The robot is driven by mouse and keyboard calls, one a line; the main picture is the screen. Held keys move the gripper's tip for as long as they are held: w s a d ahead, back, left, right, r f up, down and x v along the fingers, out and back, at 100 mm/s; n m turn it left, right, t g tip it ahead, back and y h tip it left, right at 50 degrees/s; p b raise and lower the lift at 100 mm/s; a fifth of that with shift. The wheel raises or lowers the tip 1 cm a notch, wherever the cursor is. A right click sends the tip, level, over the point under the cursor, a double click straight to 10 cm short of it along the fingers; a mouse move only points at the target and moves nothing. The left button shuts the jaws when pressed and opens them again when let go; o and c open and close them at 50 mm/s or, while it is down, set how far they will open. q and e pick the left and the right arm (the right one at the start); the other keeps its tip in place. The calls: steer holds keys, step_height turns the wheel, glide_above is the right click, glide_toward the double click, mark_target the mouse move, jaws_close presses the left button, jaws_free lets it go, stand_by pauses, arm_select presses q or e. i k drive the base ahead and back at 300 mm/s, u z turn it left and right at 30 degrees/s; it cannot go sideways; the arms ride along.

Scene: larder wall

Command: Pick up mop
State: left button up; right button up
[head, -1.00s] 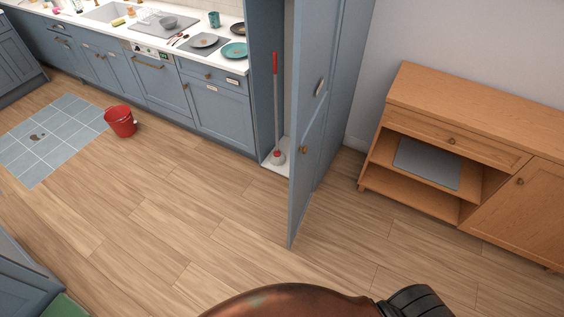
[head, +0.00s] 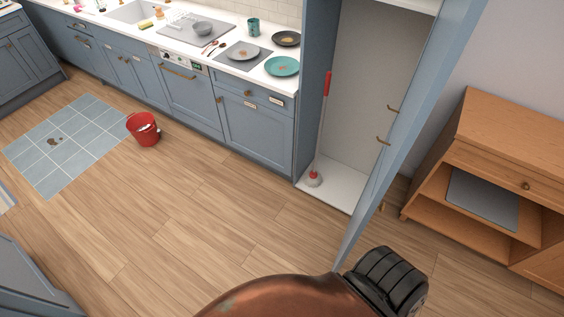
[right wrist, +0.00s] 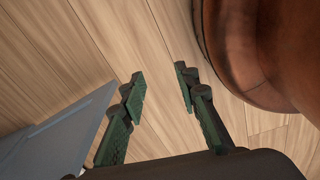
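The mop (head: 321,122) stands upright inside the tall blue cupboard at its left side, with a red grip at the top and a pale and red head on the cupboard floor. The cupboard door (head: 403,130) stands open towards me. My right gripper shows in the right wrist view (right wrist: 160,92), open with nothing between its fingers, above bare wood floor. It is not visible in the head view. My left gripper is not in view.
A red bucket (head: 144,130) stands beside a blue tiled patch (head: 80,165) with a brown stain. A wooden cabinet (head: 500,130) stands right of the door. Blue counters (head: 255,128) line the back left. The floor (head: 200,215) between is clear.

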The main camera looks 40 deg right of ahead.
mark_target(313, 179)
steer(key=z, duration=0.15)
steer(key=i, duration=1.15)
steer(key=z, duration=0.4)
